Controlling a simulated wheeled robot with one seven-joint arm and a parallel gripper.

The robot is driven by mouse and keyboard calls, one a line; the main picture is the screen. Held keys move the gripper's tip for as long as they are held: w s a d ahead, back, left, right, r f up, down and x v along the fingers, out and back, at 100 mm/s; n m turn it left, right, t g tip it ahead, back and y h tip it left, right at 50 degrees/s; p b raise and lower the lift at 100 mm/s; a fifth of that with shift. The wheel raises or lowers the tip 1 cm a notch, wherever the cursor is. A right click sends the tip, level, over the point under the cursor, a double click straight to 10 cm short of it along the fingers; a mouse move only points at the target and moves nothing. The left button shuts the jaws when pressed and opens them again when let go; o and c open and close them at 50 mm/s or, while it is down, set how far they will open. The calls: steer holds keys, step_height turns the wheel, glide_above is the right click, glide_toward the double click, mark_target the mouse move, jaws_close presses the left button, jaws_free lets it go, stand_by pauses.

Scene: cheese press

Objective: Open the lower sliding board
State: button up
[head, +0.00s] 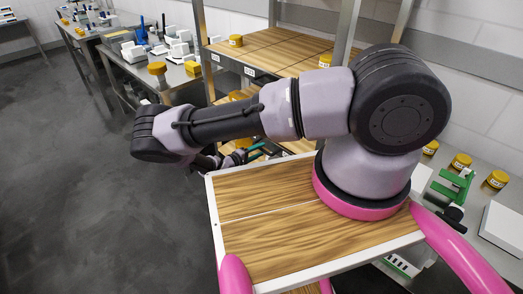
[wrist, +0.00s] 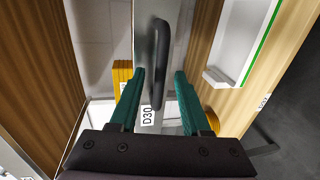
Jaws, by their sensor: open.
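In the wrist view, a grey front strip (wrist: 147,75) carries a black bar handle (wrist: 160,45) and a white label reading D30 (wrist: 147,117). My gripper (wrist: 160,73) has two teal fingers. They are apart, one on each side of the handle in the picture. I see no contact, and whether the handle lies at fingertip depth I cannot tell. In the head view, my gripper (head: 256,154) shows only in part, low in front of the wooden rack (head: 262,46). My forearm hides much of the rack's lower part, and I cannot make out the handle there.
Wood surfaces lie on both sides of the strip in the wrist view, with a yellow cylinder (wrist: 122,75) at left and a white tray (wrist: 232,65) at right. In the head view, a bench (head: 165,72) with lab items stands behind at left. The dark floor (head: 80,190) is clear.

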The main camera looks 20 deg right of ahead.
steer(key=shift+x, duration=0.95)
jaws_close()
stand_by(0.8)
